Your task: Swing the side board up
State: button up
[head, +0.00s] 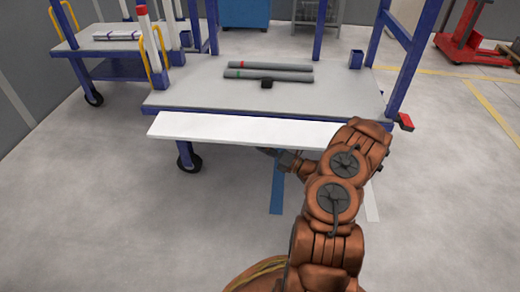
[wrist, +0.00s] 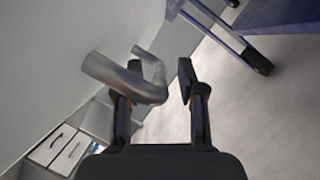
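The side board (head: 240,129) is a long white panel along the near side of the cart in the head view. It sits just below the grey cart top (head: 180,99) and sticks out toward me; its right end is hidden behind my arm. My gripper (head: 270,152) is low, under the board's near edge, and mostly hidden there. In the wrist view its two fingers (wrist: 158,88) stand apart. A bent grey metal bar (wrist: 110,75) lies beside and partly across the left finger, with a gap to the right finger. Whether it touches the finger I cannot tell.
Blue posts (head: 408,75) rise at the cart's corners. A second cart (head: 100,42) stands at the back left. The floor in front (head: 130,230) is clear.

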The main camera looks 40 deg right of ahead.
jog(key=shift+w+a+r, duration=0.1)
jog(key=shift+w+a, duration=0.15)
jog(key=shift+w, duration=0.1)
grip_shut()
dwell(0.5)
